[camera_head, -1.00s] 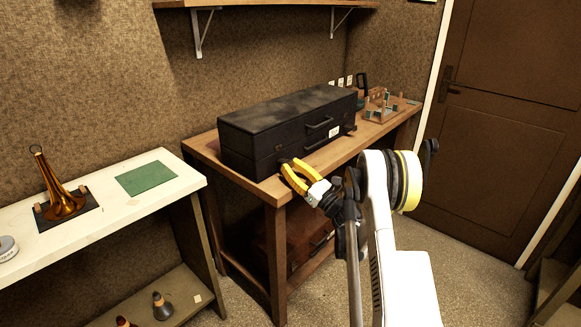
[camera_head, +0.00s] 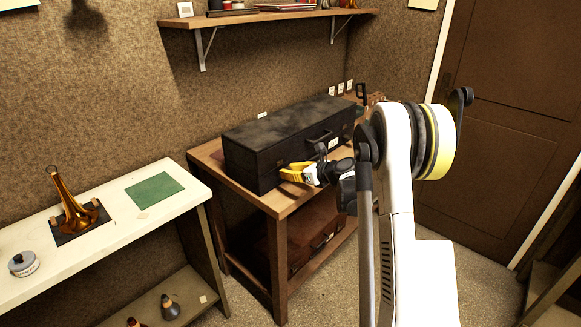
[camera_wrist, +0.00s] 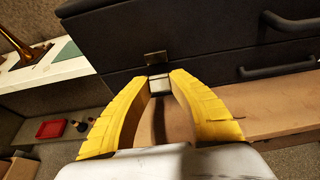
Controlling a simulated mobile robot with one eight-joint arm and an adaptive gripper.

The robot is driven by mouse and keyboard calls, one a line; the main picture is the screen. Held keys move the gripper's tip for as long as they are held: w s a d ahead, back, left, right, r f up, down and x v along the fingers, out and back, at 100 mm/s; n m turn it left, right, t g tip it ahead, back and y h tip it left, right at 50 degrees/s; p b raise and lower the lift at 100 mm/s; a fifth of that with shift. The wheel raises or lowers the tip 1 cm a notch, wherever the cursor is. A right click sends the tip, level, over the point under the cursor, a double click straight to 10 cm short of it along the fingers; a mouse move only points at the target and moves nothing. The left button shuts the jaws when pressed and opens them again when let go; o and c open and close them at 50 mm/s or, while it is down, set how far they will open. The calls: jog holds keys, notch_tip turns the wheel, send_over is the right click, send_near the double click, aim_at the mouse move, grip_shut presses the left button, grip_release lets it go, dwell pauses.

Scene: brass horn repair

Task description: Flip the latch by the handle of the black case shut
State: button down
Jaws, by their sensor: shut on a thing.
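The black case (camera_head: 285,140) lies on the brown wooden bench, its long front facing me. A dark handle (camera_head: 320,138) sits on its front; in the wrist view, an upper handle (camera_wrist: 292,22) and a lower dark bar (camera_wrist: 278,70) show at right. My gripper (camera_head: 283,174), with yellow fingers, is at the case's front left. In the wrist view its fingertips (camera_wrist: 161,81) are closed around the latch piece, partly hiding it.
The wooden bench (camera_head: 268,201) has a narrow bare strip before the case. A white bench (camera_head: 110,229) at left holds a brass horn (camera_head: 72,204), a green mat (camera_head: 154,192) and a tin (camera_head: 23,264). A shelf (camera_head: 255,16) hangs above; a brown case (camera_head: 310,245) lies below.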

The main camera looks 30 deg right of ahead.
jog(key=g+p, duration=0.1)
jog(key=w+r+g+h+p, duration=0.1)
jog(key=g, duration=0.1)
jog(key=shift+a+r+p, duration=0.2)
jog(key=shift+p, duration=0.2)
jog(key=shift+w+a+g+h+p, duration=0.1)
jog(key=shift+w+g+h+p, duration=0.3)
jog(key=shift+g+p, duration=0.5)
jog(key=c, duration=1.2)
grip_release()
jog(key=shift+f, duration=0.1)
jog(key=v, duration=1.2)
jog(key=shift+w+a+r, duration=0.1)
jog(key=shift+w+r, duration=0.05)
jog(key=shift+r, duration=0.1)
